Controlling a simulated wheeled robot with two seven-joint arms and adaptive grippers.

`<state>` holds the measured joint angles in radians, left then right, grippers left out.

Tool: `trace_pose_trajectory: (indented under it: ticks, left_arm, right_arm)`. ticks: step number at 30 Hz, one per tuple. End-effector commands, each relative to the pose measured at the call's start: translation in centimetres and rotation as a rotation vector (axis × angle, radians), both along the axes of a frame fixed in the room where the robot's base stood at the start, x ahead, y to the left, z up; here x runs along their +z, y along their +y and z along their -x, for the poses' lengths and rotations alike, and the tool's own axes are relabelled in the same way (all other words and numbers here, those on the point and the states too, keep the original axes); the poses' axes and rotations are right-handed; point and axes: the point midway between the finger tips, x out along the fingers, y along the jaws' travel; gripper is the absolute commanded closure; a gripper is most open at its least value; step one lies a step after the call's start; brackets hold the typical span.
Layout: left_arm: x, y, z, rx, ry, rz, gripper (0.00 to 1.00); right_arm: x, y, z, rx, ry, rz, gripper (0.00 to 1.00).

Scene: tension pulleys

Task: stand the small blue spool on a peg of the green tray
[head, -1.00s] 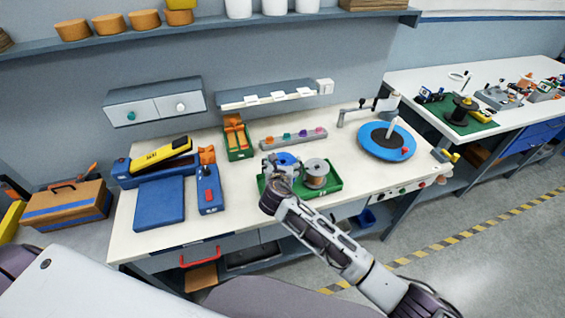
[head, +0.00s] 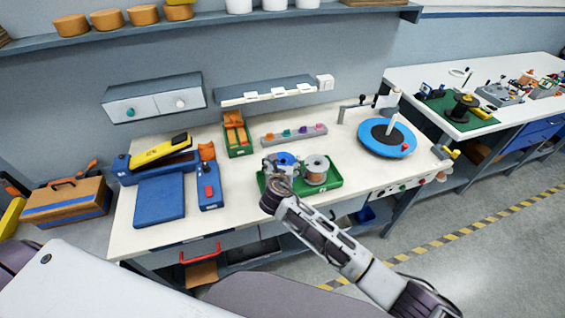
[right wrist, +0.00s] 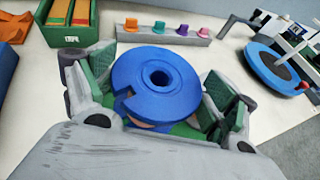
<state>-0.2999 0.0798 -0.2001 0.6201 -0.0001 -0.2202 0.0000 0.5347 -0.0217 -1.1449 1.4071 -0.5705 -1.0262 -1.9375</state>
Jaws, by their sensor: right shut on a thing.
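The blue spool (head: 285,159) is at the left end of the green tray (head: 332,183). In the right wrist view the spool (right wrist: 180,92) lies flat with its round centre hole facing up, and a copper-coloured part shows under its top flange. My right gripper (head: 281,165) is shut on it, with one green-padded finger on each side (right wrist: 158,98). The spool's underside and any peg beneath it are hidden, so I cannot tell whether it rests on a peg. A pale spool with copper-coloured winding (head: 316,168) stands on the tray's right side. My left gripper is not in view.
Behind the tray are a grey strip with coloured pieces (head: 294,136) and a green bin (head: 238,146). A blue turntable (head: 388,148) stands to the right. A blue and red device (head: 209,188) is to the left. Bare table lies in front of the tray.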

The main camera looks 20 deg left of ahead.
Motion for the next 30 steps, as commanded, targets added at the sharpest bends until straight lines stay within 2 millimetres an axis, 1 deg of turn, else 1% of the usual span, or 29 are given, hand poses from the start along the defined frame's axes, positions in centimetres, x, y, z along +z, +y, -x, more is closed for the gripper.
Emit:
trace_pose_trajectory:
  ticks: [1,11,30]
  left_arm:
    - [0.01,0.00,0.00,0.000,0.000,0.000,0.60]
    - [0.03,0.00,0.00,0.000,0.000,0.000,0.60]
    - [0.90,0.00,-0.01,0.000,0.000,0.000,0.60]
  right_arm:
    - [0.25,0.07,-0.05,0.001,-0.004,-0.002,0.62]
    - [0.26,0.06,-0.06,0.001,-0.004,-0.002,0.62]
    - [0.30,0.08,-0.07,0.001,-0.004,-0.002,0.62]
